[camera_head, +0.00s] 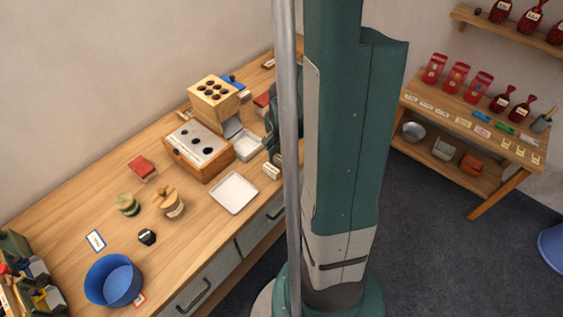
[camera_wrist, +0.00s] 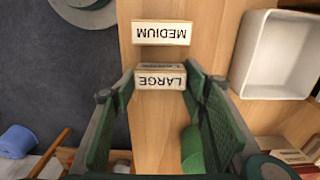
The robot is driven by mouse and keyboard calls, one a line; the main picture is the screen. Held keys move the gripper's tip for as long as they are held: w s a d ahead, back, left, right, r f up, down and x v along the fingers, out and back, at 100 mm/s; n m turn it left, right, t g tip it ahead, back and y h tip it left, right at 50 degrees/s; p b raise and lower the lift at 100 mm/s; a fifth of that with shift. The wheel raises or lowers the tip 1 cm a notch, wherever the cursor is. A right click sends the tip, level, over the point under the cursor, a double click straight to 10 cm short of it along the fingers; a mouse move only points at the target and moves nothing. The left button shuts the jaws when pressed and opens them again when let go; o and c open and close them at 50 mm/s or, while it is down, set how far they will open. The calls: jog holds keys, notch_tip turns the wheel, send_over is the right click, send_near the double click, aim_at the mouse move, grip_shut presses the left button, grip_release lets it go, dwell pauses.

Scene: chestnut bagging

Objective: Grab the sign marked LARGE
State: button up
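The sign marked LARGE (camera_wrist: 160,77) is a small pale block with black letters, which read upside down in the wrist view. My gripper (camera_wrist: 160,76) is open, with one green finger on each side of this sign. The fingertips look close to the sign's two ends; I cannot tell whether they touch it. A sign marked MEDIUM (camera_wrist: 161,33) lies just beyond it, apart from the fingers. In the head view, small pale sign blocks (camera_head: 271,170) show near the table's front edge, too small to read. My gripper is partly hidden there behind a grey pole.
A white tray (camera_wrist: 281,58) lies right of the signs in the wrist view. A green cylinder (camera_wrist: 193,152) is near the right finger. The wooden table (camera_head: 110,205) holds a box with holes (camera_head: 183,162), a metal tray (camera_head: 234,205) and a blue bowl (camera_head: 108,288).

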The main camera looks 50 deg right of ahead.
aim_at(283, 157)
jog(key=c, duration=0.3)
jog(key=shift+r, duration=0.1)
jog(key=shift+r+p, duration=1.6)
jog(key=shift+r, duration=3.3)
